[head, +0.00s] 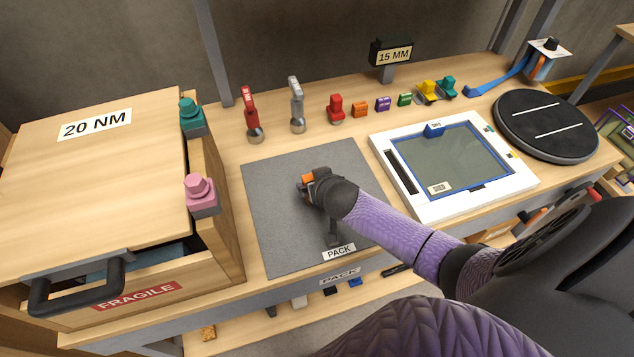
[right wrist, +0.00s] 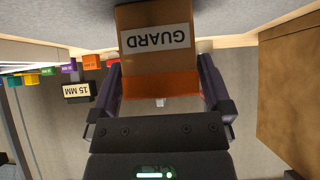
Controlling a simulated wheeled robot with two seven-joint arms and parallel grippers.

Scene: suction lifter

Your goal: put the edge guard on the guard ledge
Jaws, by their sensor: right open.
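The edge guard (right wrist: 160,62), an orange-brown block with an upside-down GUARD label, sits between the fingers of my right gripper (right wrist: 160,80) in the right wrist view. The fingers flank it on both sides and are open; I cannot tell whether they touch it. In the head view the right gripper (head: 306,188) is over the grey PACK mat (head: 275,225), and only a small orange part of the guard (head: 308,177) shows; the hand hides the rest. I cannot pick out a labelled guard ledge. My left gripper is not in view.
A wooden FRAGILE crate (head: 215,235) stands left, with green (head: 192,118) and pink (head: 201,193) clamps on its edge. A white framed panel (head: 440,205) and a black disc (head: 545,125) are right. Several small coloured items line the back. The mat around the hand is clear.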

